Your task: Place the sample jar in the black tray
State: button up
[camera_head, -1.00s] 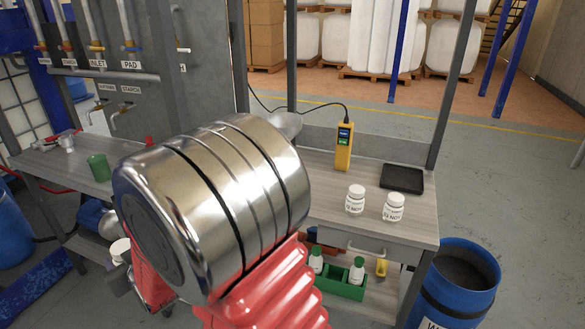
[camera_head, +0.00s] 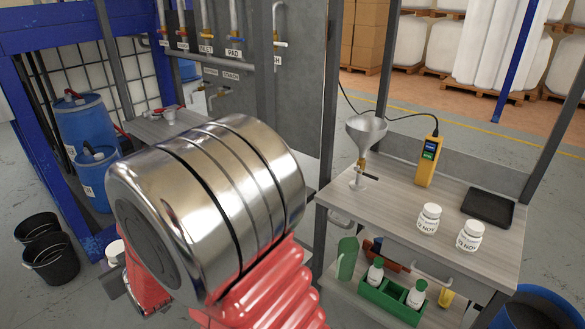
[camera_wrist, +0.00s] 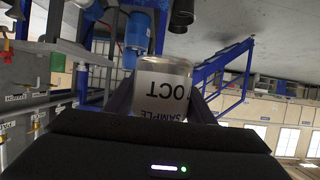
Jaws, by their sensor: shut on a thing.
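My gripper (camera_wrist: 160,104) shows in the wrist view, shut on a clear jar (camera_wrist: 163,72). The jar's white label reads "SAMPLE OCT", upside down in this view. The jar is held off any surface. The black tray (camera_head: 488,207) lies flat and empty at the right back of the grey bench (camera_head: 390,197). Two white jars with NOV labels stand upright on the bench in front of it, a left one (camera_head: 428,218) and a right one (camera_head: 468,236).
A metal funnel (camera_head: 366,131) on a stand is at the bench's left end. A yellow meter (camera_head: 429,160) with a cable stands at the back. A green crate (camera_head: 391,300) with bottles is on the lower shelf. A blue drum (camera_head: 545,305) stands at lower right.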

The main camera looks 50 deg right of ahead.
aim_at(488, 207)
jog(key=u, duration=0.2)
jog(key=k, duration=1.35)
jog(key=z, duration=0.05)
jog(key=i, duration=0.1)
jog(key=z, duration=1.55)
